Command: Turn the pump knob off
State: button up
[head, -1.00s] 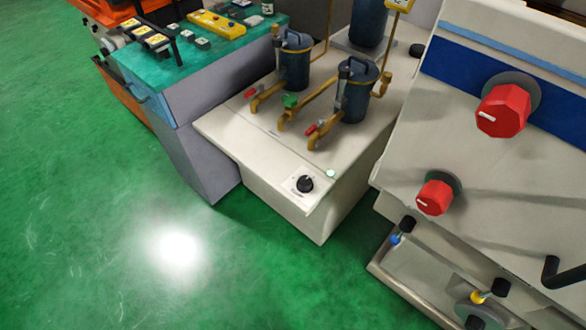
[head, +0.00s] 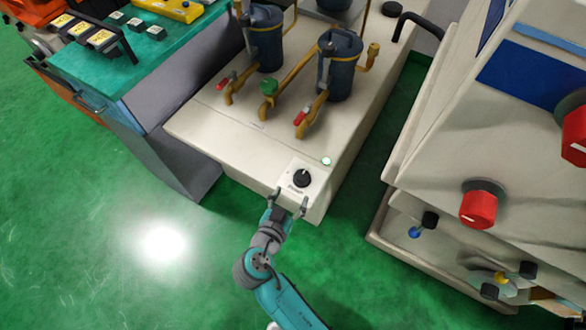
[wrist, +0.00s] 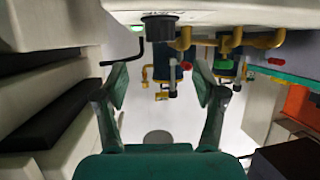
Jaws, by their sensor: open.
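The pump knob (head: 302,178) is a small black dial on a white label at the front corner of the cream pump unit (head: 215,140). A lit green lamp (head: 326,161) sits just behind it. My gripper (head: 289,200) is open and empty, just in front of the knob in the head view, with its two fingers pointing toward it. In the wrist view the knob (wrist: 160,27) shows at the top, beyond and between the open fingertips (wrist: 160,88). I see no contact with it.
Blue filter canisters (head: 340,65) with brass pipes and red-handled valves (head: 301,117) stand on the unit behind the knob. A machine with large red knobs (head: 478,203) stands at right. A teal-topped bench (head: 110,65) is at left. Green floor is clear in front.

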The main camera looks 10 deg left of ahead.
aim_at(301, 178)
jog(key=x, duration=1)
jog(key=shift+w+f, duration=0.2)
jog(key=shift+w, duration=0.1)
jog(key=shift+c, duration=0.2)
jog(key=c, duration=1.1)
